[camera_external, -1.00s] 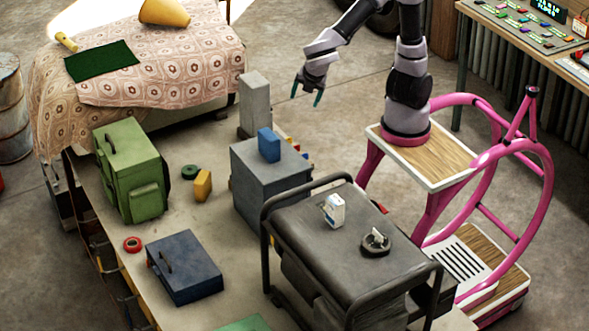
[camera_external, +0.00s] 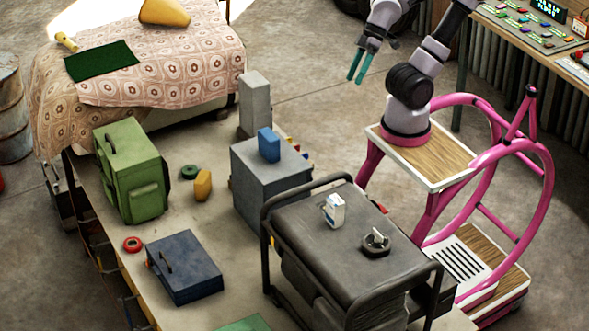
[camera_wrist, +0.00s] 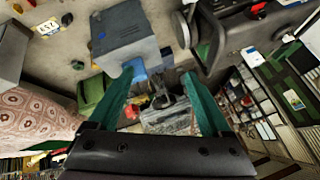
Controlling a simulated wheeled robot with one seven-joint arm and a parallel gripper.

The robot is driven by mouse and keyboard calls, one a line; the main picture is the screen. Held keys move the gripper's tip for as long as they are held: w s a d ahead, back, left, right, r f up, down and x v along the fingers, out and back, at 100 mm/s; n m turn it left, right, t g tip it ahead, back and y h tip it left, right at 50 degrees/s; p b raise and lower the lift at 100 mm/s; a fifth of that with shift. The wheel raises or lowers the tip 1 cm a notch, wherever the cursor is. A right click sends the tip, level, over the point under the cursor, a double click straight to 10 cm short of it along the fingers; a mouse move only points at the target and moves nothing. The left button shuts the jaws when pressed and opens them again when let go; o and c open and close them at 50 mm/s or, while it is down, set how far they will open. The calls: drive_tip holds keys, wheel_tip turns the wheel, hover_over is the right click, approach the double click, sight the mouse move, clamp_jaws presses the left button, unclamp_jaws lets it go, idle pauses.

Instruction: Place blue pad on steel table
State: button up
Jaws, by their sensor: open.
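The blue pad (camera_external: 268,145) looks like a small upright block and stands on top of a grey box (camera_external: 275,190). In the wrist view, a blue shape that looks like the pad (camera_wrist: 136,68) shows at the grey box's edge, near the left fingertip. My gripper (camera_external: 356,80) is open and empty, in the air above the floor, behind and to the right of the pad and well apart from it. In the wrist view its two teal fingers (camera_wrist: 162,75) are spread wide. I cannot tell for sure which surface is the steel table; a long pale table (camera_external: 215,235) stands below the grey box.
A dark trolley (camera_external: 330,255) with raised rails carries a white item (camera_external: 334,210) and a tape dispenser (camera_external: 376,242). A green box (camera_external: 132,170), a yellow block (camera_external: 203,185) and a dark blue case (camera_external: 185,267) stand on the left. An electronics bench (camera_external: 525,30) is at top right.

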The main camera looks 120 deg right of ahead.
drive_tip(key=m+g+y, duration=0.2)
drive_tip(key=m+g, duration=0.5)
drive_tip(key=m, duration=0.7)
hover_over(268, 131)
drive_tip(key=d, duration=0.2)
wheel_tip(268, 131, down, 11)
drive_tip(key=shift+s, duration=0.15)
drive_tip(key=shift+d+f, duration=0.1)
drive_tip(key=shift+f, duration=0.2)
drive_tip(key=shift+y, duration=0.3)
drive_tip(key=x, duration=0.5)
drive_tip(key=shift+f, duration=0.2)
drive_tip(key=a+f, duration=0.2)
drive_tip(key=f, duration=0.1)
drive_tip(key=shift+w+a+f, duration=0.15)
drive_tip(key=shift+w+a, duration=0.05)
drive_tip(key=shift+w, duration=0.2)
drive_tip(key=shift+a+f, duration=0.25)
drive_tip(key=shift+f, duration=0.4)
clamp_jaws()
